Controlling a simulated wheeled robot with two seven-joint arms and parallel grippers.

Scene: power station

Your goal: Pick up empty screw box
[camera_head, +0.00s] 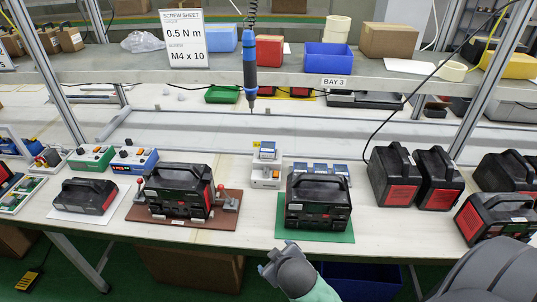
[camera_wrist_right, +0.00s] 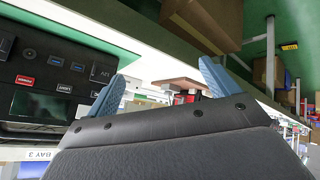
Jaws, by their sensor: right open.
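A small white box with a blue top (camera_head: 267,151) sits on a white screw feeder unit (camera_head: 265,174) at the middle of the bench. Several similar small blue-and-white boxes (camera_head: 320,169) stand in a row just right of it, behind a black power station. I cannot tell which box is empty. My right gripper (camera_head: 269,260) is at the bench's front edge, below the power station on the green mat. In the right wrist view its two blue fingers (camera_wrist_right: 162,85) are apart with nothing held between them. My left gripper is out of view.
The black power station (camera_head: 318,200) on a green mat (camera_head: 344,237) stands between my right gripper and the small boxes. Another (camera_head: 179,192) sits on a brown fixture board (camera_head: 232,209). A blue screwdriver (camera_head: 250,65) hangs above. More power stations (camera_head: 436,178) stand right.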

